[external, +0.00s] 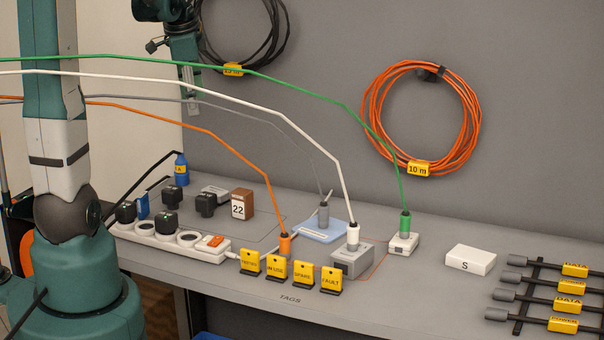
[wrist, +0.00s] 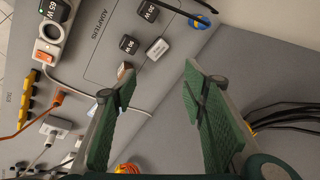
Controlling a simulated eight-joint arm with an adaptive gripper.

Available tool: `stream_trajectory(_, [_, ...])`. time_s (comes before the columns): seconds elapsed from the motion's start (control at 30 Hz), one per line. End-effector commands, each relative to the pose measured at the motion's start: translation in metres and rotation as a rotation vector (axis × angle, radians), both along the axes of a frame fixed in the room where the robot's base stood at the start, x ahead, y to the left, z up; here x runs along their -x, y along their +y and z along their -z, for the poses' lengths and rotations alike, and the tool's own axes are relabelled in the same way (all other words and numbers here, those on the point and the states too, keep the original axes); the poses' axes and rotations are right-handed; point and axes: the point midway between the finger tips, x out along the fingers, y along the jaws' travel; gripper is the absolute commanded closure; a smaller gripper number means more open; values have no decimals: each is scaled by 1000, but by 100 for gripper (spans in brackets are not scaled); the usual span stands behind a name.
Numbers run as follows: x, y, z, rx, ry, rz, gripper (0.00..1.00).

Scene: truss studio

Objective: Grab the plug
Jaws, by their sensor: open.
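Several plugs are in the external view. An orange plug (external: 284,244) stands by the power strip's end, a white plug (external: 352,236) stands on a grey box, and a green plug (external: 405,222) is on a small white box. A grey plug (external: 323,214) stands on a light blue pad, and a blue plug (external: 181,168) with a black cable stands at the back left. The orange plug also shows in the wrist view (wrist: 58,97), as does the blue plug (wrist: 200,22). My gripper (wrist: 158,82) is open and empty above the bench, apart from every plug.
A white power strip (external: 168,236) holds black adapters. Loose adapters (external: 205,204) and a box marked 22 (external: 242,204) lie behind it. Yellow tags (external: 276,270) line the front. Colored cables arc over the bench. Black cables on a rack (external: 540,296) lie at right.

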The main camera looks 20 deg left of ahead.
Motion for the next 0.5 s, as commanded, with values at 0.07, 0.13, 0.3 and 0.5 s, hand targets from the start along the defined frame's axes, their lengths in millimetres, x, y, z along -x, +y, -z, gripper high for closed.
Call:
stream_trajectory(0.07, [-12, 8, 7, -11, 18, 41, 58])
stream_trajectory(0.13, [-21, 14, 14, -21, 34, 80, 58])
stream_trajectory(0.3, [-42, 31, 31, -41, 71, 173, 58])
stream_trajectory(0.5, [-65, 51, 54, -59, 114, 286, 58])
